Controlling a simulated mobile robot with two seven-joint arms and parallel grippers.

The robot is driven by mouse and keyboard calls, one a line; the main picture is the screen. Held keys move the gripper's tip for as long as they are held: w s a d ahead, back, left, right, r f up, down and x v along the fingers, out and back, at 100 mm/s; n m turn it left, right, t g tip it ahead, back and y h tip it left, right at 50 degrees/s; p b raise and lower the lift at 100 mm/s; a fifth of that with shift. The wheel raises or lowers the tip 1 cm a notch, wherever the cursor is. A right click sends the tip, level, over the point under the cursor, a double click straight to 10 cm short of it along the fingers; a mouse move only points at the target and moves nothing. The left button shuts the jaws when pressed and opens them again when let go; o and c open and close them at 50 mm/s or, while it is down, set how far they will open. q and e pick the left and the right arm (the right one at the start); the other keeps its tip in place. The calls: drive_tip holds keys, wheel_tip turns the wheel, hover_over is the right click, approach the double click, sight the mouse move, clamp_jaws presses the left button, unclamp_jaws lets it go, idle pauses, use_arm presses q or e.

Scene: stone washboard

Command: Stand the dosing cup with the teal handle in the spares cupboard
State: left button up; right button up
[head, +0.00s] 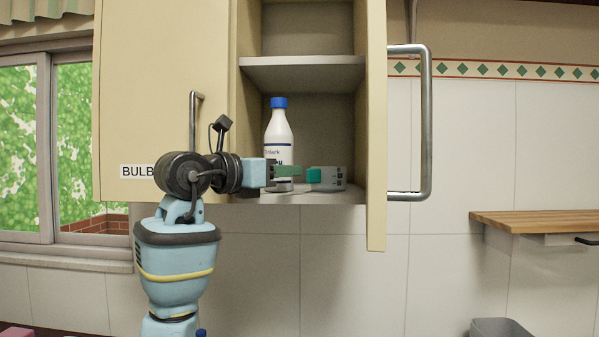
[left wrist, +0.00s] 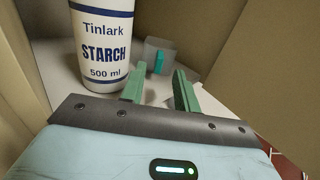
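The dosing cup (head: 333,179) is a small clear grey cup with a teal handle (head: 313,175). It stands upright on the bottom shelf of the open cupboard, right of a white bottle. In the left wrist view the cup (left wrist: 152,50) sits just beyond my fingertips, its teal handle (left wrist: 159,62) facing me. My left gripper (head: 290,171) reaches into the cupboard in front of the bottle. Its green fingers (left wrist: 158,85) are apart with nothing between them. They appear clear of the handle. My right gripper is in neither view. I cannot read a label on the open cupboard.
The white starch bottle (head: 279,132) with a blue cap stands close left of my fingers. The open door (head: 376,120) with its handle bounds the right side. A closed door (head: 150,90) labelled "BULB…" is on the left. An upper shelf (head: 303,62) is above.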

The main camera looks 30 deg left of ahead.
use_arm(q)
drive_tip(key=v, duration=0.6)
drive_tip(key=shift+s, duration=0.35)
drive_tip(key=shift+a, duration=0.15)
